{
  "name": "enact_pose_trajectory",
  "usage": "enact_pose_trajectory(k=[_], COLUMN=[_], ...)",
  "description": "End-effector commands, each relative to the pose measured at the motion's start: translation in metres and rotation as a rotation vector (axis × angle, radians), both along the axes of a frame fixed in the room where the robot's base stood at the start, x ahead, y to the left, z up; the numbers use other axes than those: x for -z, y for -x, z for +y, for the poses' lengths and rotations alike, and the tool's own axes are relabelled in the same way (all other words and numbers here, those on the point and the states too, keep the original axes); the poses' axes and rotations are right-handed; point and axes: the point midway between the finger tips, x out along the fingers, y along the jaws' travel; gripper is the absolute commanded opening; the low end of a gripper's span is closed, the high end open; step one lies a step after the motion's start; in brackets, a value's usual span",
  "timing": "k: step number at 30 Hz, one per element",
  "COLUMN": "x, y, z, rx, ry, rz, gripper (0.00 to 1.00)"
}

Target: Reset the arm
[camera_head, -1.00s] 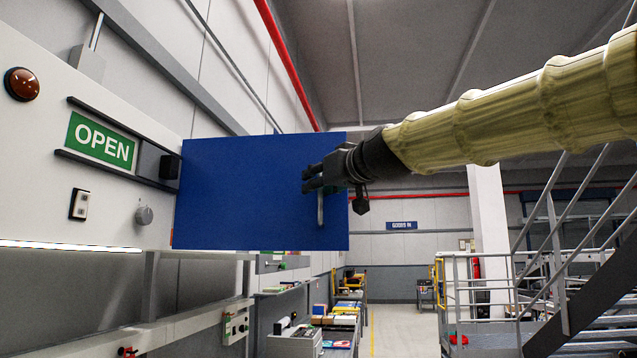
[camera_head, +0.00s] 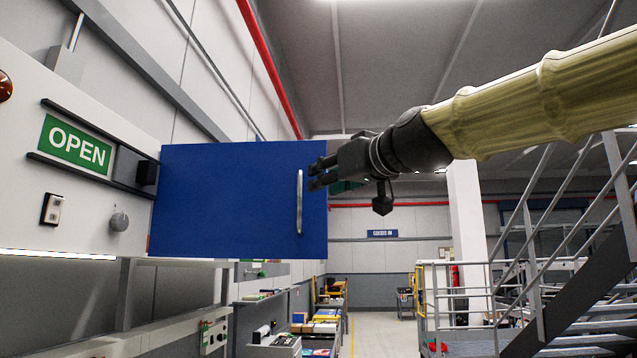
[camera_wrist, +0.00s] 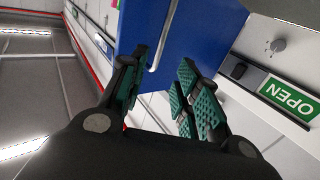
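My gripper (camera_head: 318,172) is at the right edge of the blue door panel (camera_head: 225,200), its fingers pointing left. It is empty, and its fingers stand apart. The panel is swung out from the wall and has a silver vertical handle (camera_head: 299,202) near its right edge. In the wrist view the green-padded fingers of my gripper (camera_wrist: 165,95) are spread, with the blue panel (camera_wrist: 205,35) and its handle (camera_wrist: 163,38) beyond them. The handle is not between the finger pads.
A green OPEN sign (camera_head: 75,145), a switch (camera_head: 52,209) and a round knob (camera_head: 119,221) are on the left wall. Metal stairs with railings (camera_head: 560,290) stand at the right. A bench with boxes (camera_head: 315,328) is below. Open air surrounds my arm.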

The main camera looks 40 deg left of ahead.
Motion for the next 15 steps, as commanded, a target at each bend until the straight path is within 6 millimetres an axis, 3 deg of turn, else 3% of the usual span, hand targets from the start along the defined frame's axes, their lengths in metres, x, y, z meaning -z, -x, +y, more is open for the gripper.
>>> enact_pose_trajectory(k=[15], x=[0.0002], y=[0.004], z=[-0.0107], rx=[0.0], ry=[0.0], rz=[-0.001], gripper=[0.32])
